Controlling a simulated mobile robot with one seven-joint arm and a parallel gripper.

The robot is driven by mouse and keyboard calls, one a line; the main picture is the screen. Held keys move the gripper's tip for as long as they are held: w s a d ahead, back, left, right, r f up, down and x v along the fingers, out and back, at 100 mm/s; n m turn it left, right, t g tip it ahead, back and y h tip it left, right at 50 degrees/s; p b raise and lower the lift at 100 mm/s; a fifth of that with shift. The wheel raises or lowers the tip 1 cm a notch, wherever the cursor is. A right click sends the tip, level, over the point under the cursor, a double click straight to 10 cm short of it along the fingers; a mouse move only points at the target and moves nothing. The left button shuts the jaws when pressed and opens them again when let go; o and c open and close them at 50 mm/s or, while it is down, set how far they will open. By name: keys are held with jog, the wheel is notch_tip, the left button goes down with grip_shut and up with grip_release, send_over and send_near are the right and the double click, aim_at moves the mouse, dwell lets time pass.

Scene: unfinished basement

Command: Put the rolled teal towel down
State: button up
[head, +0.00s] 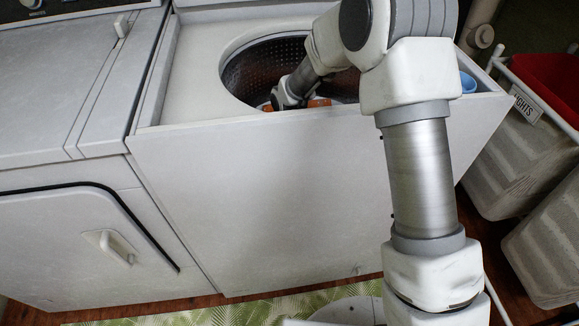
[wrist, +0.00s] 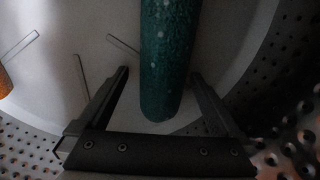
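The rolled teal towel (wrist: 166,65) shows in the wrist view as a dark speckled roll with a rounded near end, resting on the pale floor inside the washer. My gripper (wrist: 160,73) is open, its two black fingers on either side of the towel. A gap shows at the left finger; the right finger is close to the towel's edge, and I cannot tell whether it touches. In the head view my arm reaches into the open washer drum (head: 240,75), and the gripper and towel are hidden there.
The perforated drum wall (wrist: 290,130) curves close around my gripper. Something orange (wrist: 4,84) lies at the left edge; orange also shows in the drum. A dryer (head: 60,120) stands left of the washer. Hampers (head: 515,150) stand at right, and a blue item (head: 467,82) sits on the washer's right corner.

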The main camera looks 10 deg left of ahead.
notch_tip(320, 180, up, 13)
jog(key=p, duration=0.4)
jog(key=shift+r, duration=0.15)
jog(key=shift+p, duration=0.35)
